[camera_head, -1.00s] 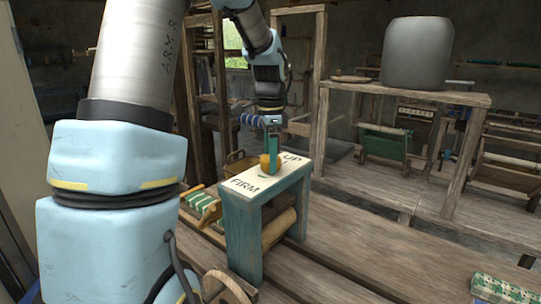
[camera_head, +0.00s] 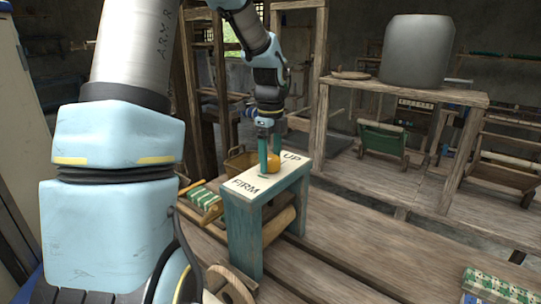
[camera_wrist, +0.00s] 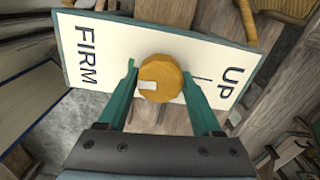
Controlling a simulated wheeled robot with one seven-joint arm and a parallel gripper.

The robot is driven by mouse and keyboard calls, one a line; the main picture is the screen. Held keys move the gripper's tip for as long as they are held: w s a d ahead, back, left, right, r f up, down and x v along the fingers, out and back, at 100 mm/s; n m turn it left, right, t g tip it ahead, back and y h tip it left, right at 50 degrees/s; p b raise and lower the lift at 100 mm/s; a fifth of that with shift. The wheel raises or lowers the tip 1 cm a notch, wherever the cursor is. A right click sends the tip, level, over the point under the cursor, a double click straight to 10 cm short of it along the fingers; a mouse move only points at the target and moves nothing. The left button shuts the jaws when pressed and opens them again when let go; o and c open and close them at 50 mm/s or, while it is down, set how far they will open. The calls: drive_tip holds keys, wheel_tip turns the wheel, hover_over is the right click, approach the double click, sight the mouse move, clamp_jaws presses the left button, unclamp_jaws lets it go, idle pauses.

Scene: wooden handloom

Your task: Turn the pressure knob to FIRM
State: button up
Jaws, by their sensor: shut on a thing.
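The pressure knob is a round orange-yellow knob (camera_head: 273,162) on a white panel (camera_head: 240,180) lettered FIRM at the near end and UP at the far end. In the wrist view the knob (camera_wrist: 165,75) sits mid-panel, and its pale mark (camera_wrist: 148,85) lies on the FIRM side. A thin black line on the panel points toward UP. My gripper (camera_head: 270,160) is above the panel with its green fingers down on either side of the knob, shut on it. In the wrist view my gripper (camera_wrist: 161,88) has one finger left and one right of the knob.
The panel tops a teal wooden stand (camera_head: 243,235) on the loom. A wooden roller (camera_head: 279,224) lies beneath it. A woven basket (camera_head: 240,160) is behind. A large grey pot (camera_head: 415,50) stands on a wooden table at the back right.

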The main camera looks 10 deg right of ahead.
sight(271, 158)
drive_tip(key=shift+m, duration=0.3)
drive_tip(key=o, duration=1.4)
drive_tip(key=shift+c, duration=0.2)
wheel_tip(271, 158, up, 11)
drive_tip(key=b, duration=0.2)
drive_tip(key=shift+b, duration=0.3)
drive_tip(key=shift+f, duration=0.1)
